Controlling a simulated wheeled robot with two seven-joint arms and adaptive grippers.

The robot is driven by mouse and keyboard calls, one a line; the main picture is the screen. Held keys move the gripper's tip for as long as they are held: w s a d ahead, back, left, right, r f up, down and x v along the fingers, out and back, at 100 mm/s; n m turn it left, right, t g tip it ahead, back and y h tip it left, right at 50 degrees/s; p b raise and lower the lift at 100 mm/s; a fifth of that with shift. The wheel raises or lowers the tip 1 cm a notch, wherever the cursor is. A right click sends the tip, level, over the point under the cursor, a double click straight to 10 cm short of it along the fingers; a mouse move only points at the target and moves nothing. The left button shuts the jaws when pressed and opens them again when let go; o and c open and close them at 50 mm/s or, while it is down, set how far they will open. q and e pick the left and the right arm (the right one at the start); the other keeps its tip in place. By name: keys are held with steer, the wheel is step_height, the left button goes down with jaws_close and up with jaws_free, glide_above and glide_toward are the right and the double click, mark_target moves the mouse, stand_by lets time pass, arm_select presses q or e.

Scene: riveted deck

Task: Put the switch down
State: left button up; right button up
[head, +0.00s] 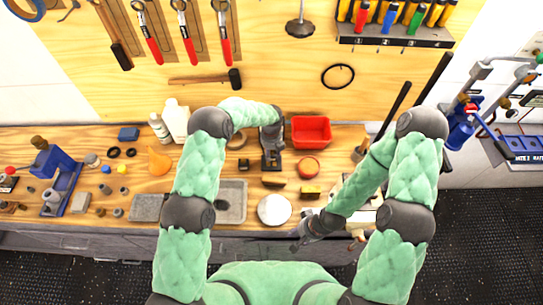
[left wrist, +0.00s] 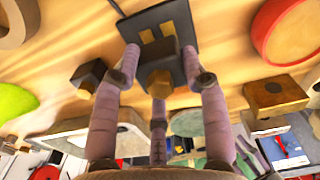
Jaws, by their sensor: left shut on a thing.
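The switch (head: 271,165) is a dark base on the wooden bench. In the left wrist view, the switch (left wrist: 178,22) shows brass-coloured strips on its plate and a dark block-shaped handle (left wrist: 156,66). My left gripper (head: 271,148) is directly over the switch, and its arm hides part of it. In the left wrist view my left gripper (left wrist: 158,80) has its pinkish fingers around the handle and is shut on it. My right gripper (head: 300,241) hangs near the bench's front edge, away from the switch; its fingers are too small to read.
A red bin (head: 311,131) stands right of the switch, with a red round lid (head: 308,167) below it. Small brass-topped blocks (head: 310,192) and a pale round disc (head: 274,210) lie nearer the front. A grey tray (head: 232,203) is at front left. Tools hang behind.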

mark_target(272, 156)
arm_select(q)
step_height(272, 156, down, 3)
steer(key=shift+f, duration=0.1)
steer(key=shift+f, duration=0.15)
steer(key=o, duration=1.2)
steer(key=shift+r, duration=0.3)
step_height(272, 156, up, 12)
steer(key=shift+f, duration=0.1)
